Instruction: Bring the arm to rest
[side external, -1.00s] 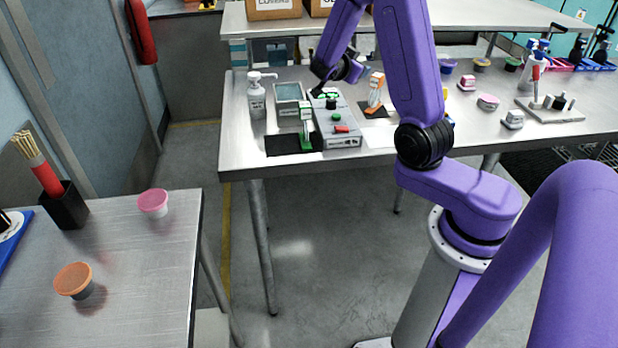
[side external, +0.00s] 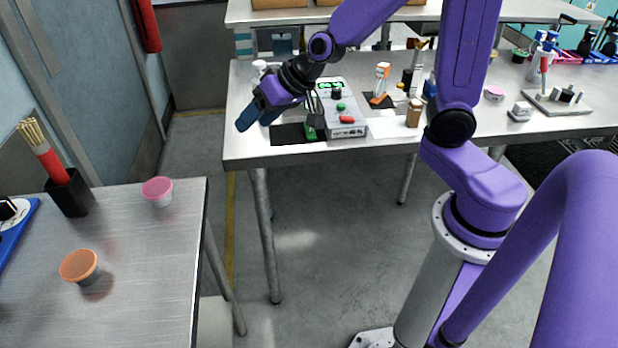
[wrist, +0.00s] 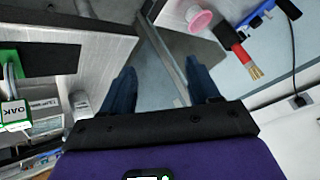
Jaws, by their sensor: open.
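My gripper (side external: 258,116) is at the left end of the far metal table (side external: 240,150), just above the tabletop's left part in the side view. In the wrist view its two blue fingers (wrist: 160,92) stand well apart with nothing between them. Past the fingers the wrist view shows the floor and the near side table (wrist: 240,12). My arm bends across the far table, and my wrist hides part of the things behind it.
A grey control box (side external: 345,118) with buttons and a green-based module on a black mat (side external: 290,134) stand right of my gripper. A white pump bottle (side external: 260,68) is partly hidden behind my wrist. Pink (side external: 157,190) and orange (side external: 79,265) cups stand on the near table.

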